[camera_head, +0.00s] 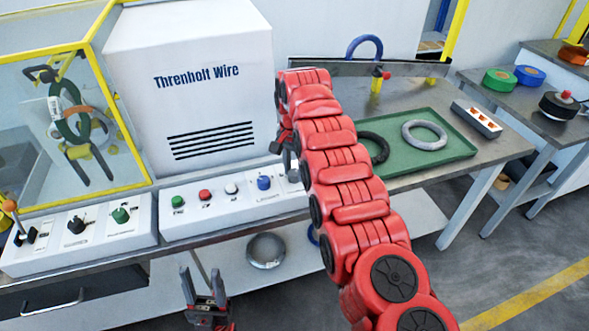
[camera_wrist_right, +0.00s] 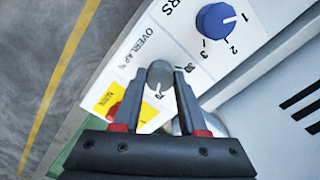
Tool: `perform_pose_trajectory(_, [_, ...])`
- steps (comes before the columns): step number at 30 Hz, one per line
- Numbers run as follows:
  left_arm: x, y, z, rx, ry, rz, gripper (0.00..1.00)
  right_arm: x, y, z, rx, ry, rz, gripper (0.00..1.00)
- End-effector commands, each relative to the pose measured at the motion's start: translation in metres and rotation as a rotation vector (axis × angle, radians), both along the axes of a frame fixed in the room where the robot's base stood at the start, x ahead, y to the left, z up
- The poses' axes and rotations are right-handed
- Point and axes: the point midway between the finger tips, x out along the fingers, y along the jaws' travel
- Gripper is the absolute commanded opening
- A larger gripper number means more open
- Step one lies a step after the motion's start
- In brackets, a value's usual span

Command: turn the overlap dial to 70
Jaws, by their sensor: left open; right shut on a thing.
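The overlap dial is a grey knob (camera_wrist_right: 159,73) on the white control panel, beside the printed words OVERLAP %. My right gripper (camera_wrist_right: 168,84) is shut on this knob, one finger on each side. A pale pointer line shows on the knob's lower edge, toward a small number that looks like 70; I cannot read it surely. Another number, apparently 30, is by the right finger. In the head view my right gripper (camera_head: 287,142) reaches down to the panel's right end, and the arm hides part of it. My left gripper (camera_head: 208,300) is open and empty, in front of the bench.
A blue numbered dial (camera_wrist_right: 216,20) sits next to the overlap dial; it also shows in the head view (camera_head: 264,183). A yellow label (camera_wrist_right: 103,100) is on the other side.

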Motion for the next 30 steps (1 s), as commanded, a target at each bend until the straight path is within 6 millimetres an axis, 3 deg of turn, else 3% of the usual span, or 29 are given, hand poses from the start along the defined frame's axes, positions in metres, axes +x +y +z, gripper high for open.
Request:
perform_pose_trajectory(7, [0.000,0.000,0.000,0.000,0.000,0.000,0.50,0.000,0.000,0.000,0.001,-0.001,-0.001,0.00])
perform_pose_trajectory(8, [0.000,0.000,0.000,0.000,0.000,0.000,0.50,0.000,0.000,0.000,0.001,-0.001,-0.001,0.45])
perform_pose_trajectory(12, [0.000,0.000,0.000,0.000,0.000,0.000,0.50,0.000,0.000,0.000,0.001,-0.001,0.000,0.70])
perform_pose_trajectory(23, [0.000,0.000,0.002,0.000,0.000,0.000,0.50,0.001,-0.001,0.004,0.001,-0.001,0.000,0.72])
perform_pose_trajectory(29, [0.000,0.000,0.011,0.000,0.000,0.000,0.50,0.001,-0.002,0.034,0.002,-0.005,-0.002,0.72])
perform_pose_trajectory(30, [0.000,0.000,0.025,0.000,0.000,0.000,0.50,0.000,0.000,0.048,0.001,-0.002,0.002,0.72])
